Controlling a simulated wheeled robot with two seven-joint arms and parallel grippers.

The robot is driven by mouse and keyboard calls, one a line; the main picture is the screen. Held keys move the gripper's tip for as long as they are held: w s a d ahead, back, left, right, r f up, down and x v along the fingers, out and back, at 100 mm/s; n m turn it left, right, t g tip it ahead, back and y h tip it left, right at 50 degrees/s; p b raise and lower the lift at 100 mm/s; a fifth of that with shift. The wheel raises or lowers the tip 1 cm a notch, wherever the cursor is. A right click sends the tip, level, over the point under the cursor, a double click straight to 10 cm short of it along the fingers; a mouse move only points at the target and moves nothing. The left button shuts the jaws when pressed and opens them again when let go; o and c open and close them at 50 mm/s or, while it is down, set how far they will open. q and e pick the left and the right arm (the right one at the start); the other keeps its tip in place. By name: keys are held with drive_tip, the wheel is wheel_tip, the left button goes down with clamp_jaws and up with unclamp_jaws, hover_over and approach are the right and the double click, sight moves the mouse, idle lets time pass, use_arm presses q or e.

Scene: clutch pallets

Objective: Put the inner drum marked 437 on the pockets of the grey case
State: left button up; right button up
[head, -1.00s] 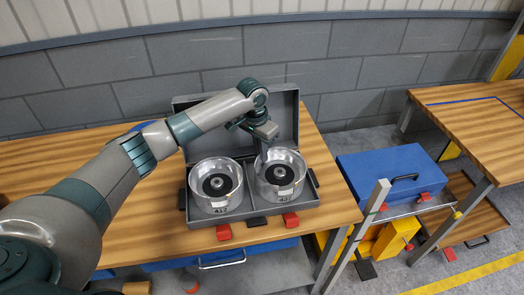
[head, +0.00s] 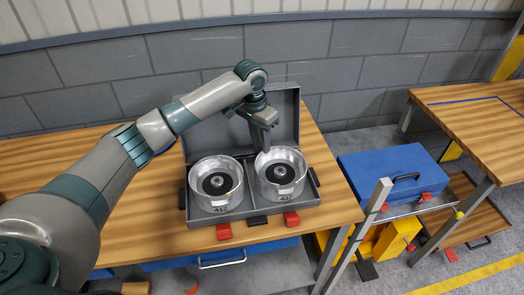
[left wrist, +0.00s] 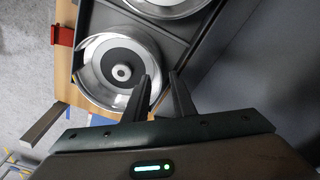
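The grey case (head: 253,219) lies open on the wooden bench, its lid raised at the back. Two silvery drums with black centres sit upright in it side by side. The left drum (head: 216,184) has a label that seems to read 412. The right drum (head: 281,177) has a label reading 43-something, its last digit unclear; it also shows in the left wrist view (left wrist: 101,84). My left gripper (head: 261,147) points down at the right drum's back-left rim. In the left wrist view its fingers (left wrist: 160,76) are apart with nothing clamped between them. My right gripper is out of view.
Red latches (head: 292,218) stick out at the case's front. A blue toolbox (head: 392,175) stands on a trolley to the right. Another wooden bench (head: 480,120) is at the far right. A grey block wall stands behind. Bare bench top lies left of the case.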

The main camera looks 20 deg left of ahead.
use_arm(q)
wheel_tip(320, 180, up, 8)
drive_tip(key=b, duration=0.1)
drive_tip(key=shift+s+a+f+b, duration=0.25)
drive_tip(key=shift+s+a+b, duration=0.05)
drive_tip(key=shift+s, duration=0.05)
idle(0.8)
drive_tip(key=shift+c, duration=0.7)
